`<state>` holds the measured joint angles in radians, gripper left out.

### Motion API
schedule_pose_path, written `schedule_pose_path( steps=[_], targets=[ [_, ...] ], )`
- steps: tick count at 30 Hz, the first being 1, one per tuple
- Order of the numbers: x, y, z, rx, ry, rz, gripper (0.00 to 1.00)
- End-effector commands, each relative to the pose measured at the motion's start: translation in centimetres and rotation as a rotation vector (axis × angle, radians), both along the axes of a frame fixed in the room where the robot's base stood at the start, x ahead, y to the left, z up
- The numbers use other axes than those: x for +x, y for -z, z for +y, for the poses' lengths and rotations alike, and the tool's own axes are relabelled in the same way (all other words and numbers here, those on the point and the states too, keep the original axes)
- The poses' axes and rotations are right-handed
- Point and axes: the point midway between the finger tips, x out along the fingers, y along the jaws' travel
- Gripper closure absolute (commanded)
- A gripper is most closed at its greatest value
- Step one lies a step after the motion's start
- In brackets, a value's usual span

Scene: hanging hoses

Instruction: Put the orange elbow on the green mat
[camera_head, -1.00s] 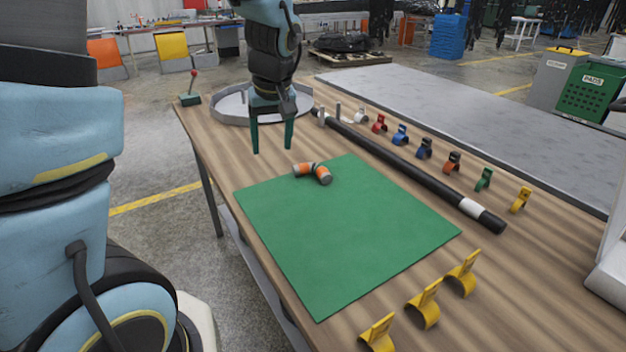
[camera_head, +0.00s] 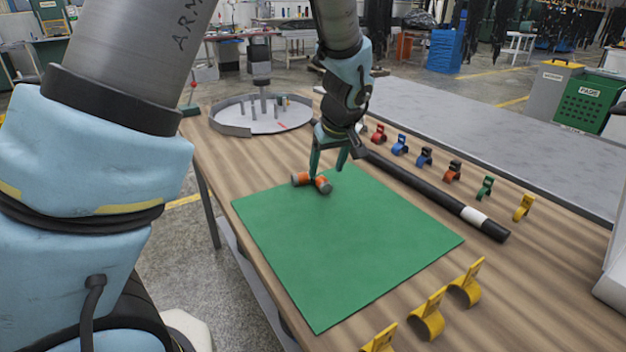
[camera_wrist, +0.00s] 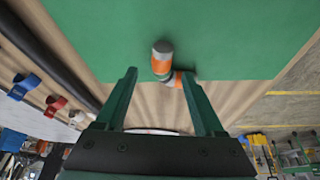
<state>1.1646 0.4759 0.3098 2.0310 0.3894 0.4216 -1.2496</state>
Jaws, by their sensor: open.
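The orange elbow (camera_head: 323,184), a bent fitting with orange bands and grey ends, lies at the far edge of the green mat (camera_head: 340,255). In the wrist view, one grey-ended arm of the elbow (camera_wrist: 162,60) lies over the mat (camera_wrist: 230,35); the other reaches the mat's edge by the right finger. My gripper (camera_head: 327,172) is open, its fingers pointing down at the elbow. In the wrist view my gripper (camera_wrist: 159,74) has a finger to either side, with the elbow seen between and beyond the tips. One finger hides part of it. I cannot tell whether they touch.
A black hose (camera_head: 425,186) with a white band lies right of the mat. Coloured clips (camera_head: 453,171) stand in a row beyond it. Yellow clips (camera_head: 428,318) stand at the near edge. A round grey tray (camera_head: 262,125) with pegs is at the far end.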

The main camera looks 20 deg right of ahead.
Motion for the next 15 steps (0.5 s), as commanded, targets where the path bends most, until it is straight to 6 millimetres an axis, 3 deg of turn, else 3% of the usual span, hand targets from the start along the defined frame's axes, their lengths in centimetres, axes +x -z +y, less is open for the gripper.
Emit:
schedule_pose_path(
  steps=[7,15],
  targets=[
    [0.8,3.4,0.2,0.004,-0.001,0.002,0.30],
    [1.2,4.4,0.1,0.000,0.000,0.001,0.30]
  ],
)
